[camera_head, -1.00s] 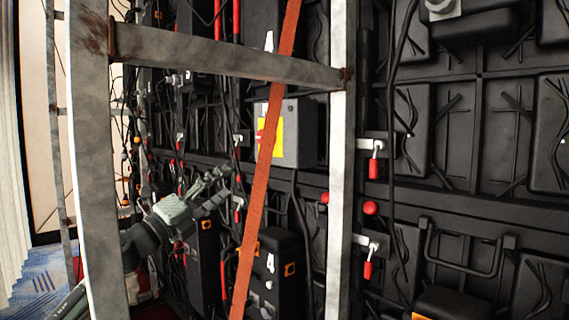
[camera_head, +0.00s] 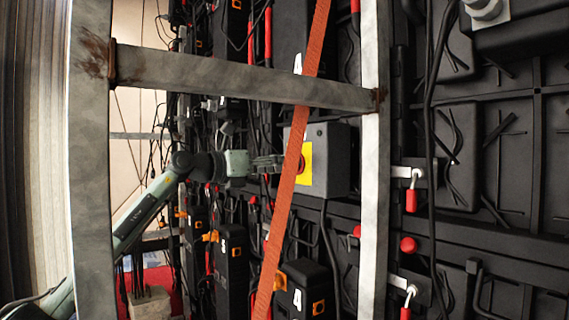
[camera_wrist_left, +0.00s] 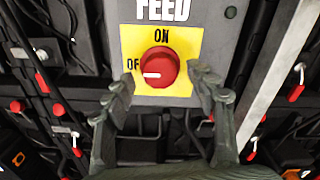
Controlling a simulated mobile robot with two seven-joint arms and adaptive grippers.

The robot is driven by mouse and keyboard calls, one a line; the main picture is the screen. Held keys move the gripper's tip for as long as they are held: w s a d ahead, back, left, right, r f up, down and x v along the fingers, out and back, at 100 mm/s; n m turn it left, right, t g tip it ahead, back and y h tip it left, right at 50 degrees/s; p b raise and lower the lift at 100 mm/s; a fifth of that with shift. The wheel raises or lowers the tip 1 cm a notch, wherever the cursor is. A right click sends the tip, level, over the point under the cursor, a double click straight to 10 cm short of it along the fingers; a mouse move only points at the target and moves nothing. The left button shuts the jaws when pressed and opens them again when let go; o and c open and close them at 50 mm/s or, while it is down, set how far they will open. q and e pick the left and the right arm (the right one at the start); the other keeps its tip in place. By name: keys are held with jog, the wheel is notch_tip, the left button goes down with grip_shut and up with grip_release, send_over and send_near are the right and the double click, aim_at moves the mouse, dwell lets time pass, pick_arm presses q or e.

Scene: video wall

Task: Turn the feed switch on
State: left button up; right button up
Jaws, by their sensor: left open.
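The feed switch is a red round knob (camera_wrist_left: 158,67) on a yellow plate (camera_wrist_left: 190,42) marked ON at the top and partly hidden OFF at the left. Its white mark points left, towards OFF. It sits on a grey box (camera_head: 328,160) labelled FEED. In the head view an orange strap crosses in front of the box and hides part of the plate. My left gripper (camera_head: 278,163) reaches the box's left side. In the left wrist view the gripper (camera_wrist_left: 166,82) is open, with one finger on each side of the knob; contact cannot be told. My right gripper is not in view.
A grey metal frame with an upright (camera_head: 372,220) and a crossbar (camera_head: 240,82) stands in front of the wall. The orange strap (camera_head: 292,170) runs diagonally past the box. Cables hang around, and red-handled latches (camera_head: 411,195) are at the right.

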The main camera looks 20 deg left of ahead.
pick_arm(q)
jog(key=shift+w+d, duration=0.2)
jog(key=shift+w, duration=0.05)
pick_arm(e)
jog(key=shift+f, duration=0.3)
pick_arm(q)
jog(key=c, duration=1.2)
jog(key=shift+o, duration=0.2)
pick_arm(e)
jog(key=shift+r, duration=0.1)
